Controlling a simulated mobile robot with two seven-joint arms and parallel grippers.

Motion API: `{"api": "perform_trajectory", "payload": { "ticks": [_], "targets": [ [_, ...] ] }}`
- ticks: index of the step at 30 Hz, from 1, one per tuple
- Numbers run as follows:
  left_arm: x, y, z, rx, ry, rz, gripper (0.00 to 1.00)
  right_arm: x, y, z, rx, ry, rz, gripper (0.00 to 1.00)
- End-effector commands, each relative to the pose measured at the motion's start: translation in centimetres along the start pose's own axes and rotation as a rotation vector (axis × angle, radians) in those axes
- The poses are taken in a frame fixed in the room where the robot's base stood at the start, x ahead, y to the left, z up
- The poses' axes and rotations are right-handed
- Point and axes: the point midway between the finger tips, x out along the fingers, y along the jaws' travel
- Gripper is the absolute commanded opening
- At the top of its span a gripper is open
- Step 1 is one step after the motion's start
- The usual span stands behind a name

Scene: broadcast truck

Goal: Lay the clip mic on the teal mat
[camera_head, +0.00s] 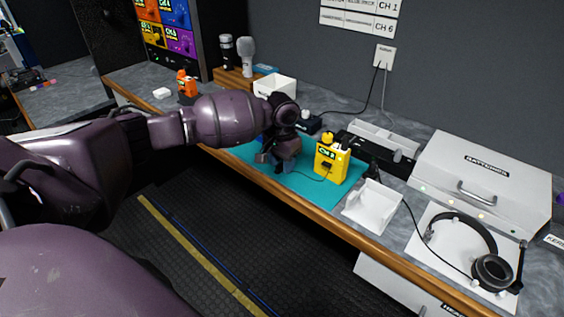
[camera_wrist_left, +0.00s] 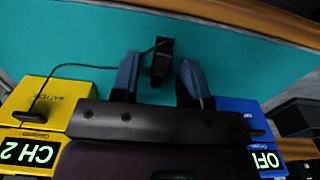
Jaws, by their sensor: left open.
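The teal mat (camera_head: 312,188) lies on the desk and fills most of the left wrist view (camera_wrist_left: 225,65). The clip mic (camera_wrist_left: 161,60) is a small black piece against the teal, between and just beyond the fingertips of my left gripper (camera_wrist_left: 160,75). Its thin black cord runs to the yellow CH 2 pack (camera_wrist_left: 60,105), which stands on the mat in the head view (camera_head: 330,165). My left gripper (camera_head: 270,163) is open, low over the mat; the fingers do not grip the mic. The mic is hidden behind the gripper in the head view. My right gripper is not in view.
A blue pack (camera_wrist_left: 240,108) stands on the other side of my gripper. A white tray (camera_head: 372,206) is right of the mat, with headphones (camera_head: 470,250) and a white batteries case (camera_head: 482,175) farther right. An orange pack (camera_head: 187,84) stands at the back left.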

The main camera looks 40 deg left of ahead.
Motion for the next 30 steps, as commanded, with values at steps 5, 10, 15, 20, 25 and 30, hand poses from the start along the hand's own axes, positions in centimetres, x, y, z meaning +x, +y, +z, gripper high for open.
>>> {"api": "perform_trajectory", "payload": {
  "ticks": [5, 10, 15, 20, 25, 30],
  "targets": [
    [-2.3, -0.1, -0.1, 0.0, 0.005, -0.001, 0.41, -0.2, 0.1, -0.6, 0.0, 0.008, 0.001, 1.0],
    [-5.7, 0.0, -0.1, 0.001, 0.007, -0.001, 0.41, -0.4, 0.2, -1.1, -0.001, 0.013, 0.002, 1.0],
    [-8.8, 0.0, -0.1, 0.001, 0.006, 0.0, 0.41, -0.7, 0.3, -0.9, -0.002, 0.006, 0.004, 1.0],
    [-10.9, 0.0, 0.0, 0.0, 0.003, 0.0, 0.41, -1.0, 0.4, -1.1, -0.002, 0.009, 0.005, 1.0],
    [-11.9, 0.0, 0.0, 0.0, 0.001, 0.0, 0.41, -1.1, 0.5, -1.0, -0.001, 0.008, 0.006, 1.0],
    [-12.1, 0.0, 0.0, 0.0, 0.0, 0.0, 0.41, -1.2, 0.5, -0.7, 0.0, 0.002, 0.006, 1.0]
  ]
}}
